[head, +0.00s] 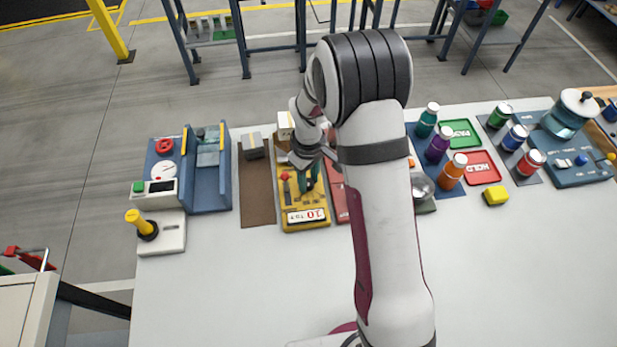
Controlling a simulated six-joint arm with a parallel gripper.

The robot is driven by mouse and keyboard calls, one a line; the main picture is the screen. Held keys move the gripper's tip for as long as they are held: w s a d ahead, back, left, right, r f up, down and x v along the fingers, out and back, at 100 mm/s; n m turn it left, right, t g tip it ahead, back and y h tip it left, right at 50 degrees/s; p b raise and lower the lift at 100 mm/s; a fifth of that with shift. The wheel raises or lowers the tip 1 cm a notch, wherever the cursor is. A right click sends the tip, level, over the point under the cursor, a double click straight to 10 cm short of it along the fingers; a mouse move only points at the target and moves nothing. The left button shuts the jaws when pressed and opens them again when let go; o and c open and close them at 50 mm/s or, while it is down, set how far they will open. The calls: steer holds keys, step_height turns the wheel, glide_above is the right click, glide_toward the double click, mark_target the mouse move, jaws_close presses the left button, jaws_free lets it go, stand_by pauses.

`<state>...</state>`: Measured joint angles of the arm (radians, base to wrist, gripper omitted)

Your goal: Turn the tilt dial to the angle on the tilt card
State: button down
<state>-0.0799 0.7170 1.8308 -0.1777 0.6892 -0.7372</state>
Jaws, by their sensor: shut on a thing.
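A yellow control unit (316,222) lies on the white table near the middle of the picture. A white card (306,216) with dark print stands at its near end; the print looks like "10" and some small letters that I cannot read surely. My gripper (309,182) points down over the unit, with its fingers low at the unit's top. It is shut on what appears to be the tilt dial, which is mostly hidden by the fingers. The dial's pointer and angle cannot be made out. A small red knob (285,176) sits on the unit, left of the fingers.
A brown mat (256,195) and a blue stand (209,190) are at the left, with a yellow-topped joystick (139,222). A red panel (340,202) lies close right, partly behind my arm. Bottles and trays fill the right. The table's front is clear.

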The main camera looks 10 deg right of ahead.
mark_target(309, 182)
steer(key=shift+m, duration=0.7)
steer(key=c, duration=0.6)
jaws_free()
steer(key=shift+o, duration=0.2)
step_height(309, 182, up, 16)
steer(key=shift+f, duration=0.1)
